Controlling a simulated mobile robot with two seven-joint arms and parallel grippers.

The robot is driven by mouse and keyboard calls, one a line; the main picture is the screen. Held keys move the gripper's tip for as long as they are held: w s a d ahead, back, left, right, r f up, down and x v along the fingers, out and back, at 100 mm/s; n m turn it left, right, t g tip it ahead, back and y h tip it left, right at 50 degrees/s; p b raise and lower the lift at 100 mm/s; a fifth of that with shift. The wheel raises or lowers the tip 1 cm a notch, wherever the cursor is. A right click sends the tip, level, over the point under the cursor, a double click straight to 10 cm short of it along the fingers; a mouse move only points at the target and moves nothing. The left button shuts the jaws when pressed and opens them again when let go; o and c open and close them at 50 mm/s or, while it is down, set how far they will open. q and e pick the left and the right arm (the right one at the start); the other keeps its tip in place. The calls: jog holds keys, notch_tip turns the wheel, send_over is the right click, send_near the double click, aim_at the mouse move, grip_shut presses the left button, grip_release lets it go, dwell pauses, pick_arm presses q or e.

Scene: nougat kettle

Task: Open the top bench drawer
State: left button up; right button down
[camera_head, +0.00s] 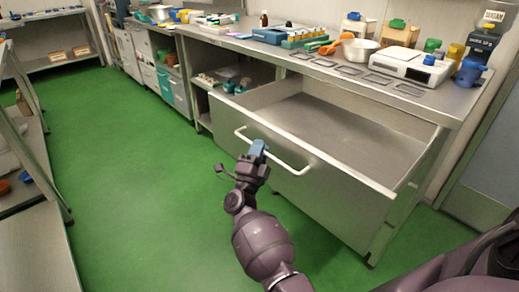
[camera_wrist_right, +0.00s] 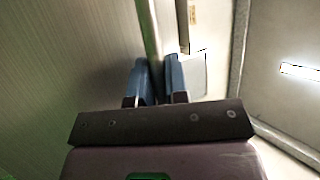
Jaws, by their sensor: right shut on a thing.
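The top bench drawer (camera_head: 330,130) is pulled far out of the steel bench, and its bare interior shows. Its front panel (camera_head: 325,190) carries a pale bar handle (camera_head: 290,164). My right gripper (camera_head: 258,150) is at the handle, left of its middle, with its blue fingers shut on the bar. In the right wrist view, the two blue fingertips (camera_wrist_right: 158,75) stand on either side of the handle bar (camera_wrist_right: 150,30). My left gripper is not in view.
An open shelf (camera_head: 205,97) lies left of the drawer. The green floor (camera_head: 130,180) is clear between the bench and the left shelving (camera_head: 35,235).

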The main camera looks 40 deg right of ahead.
dwell(0.4)
jog(key=c, duration=1.4)
grip_release()
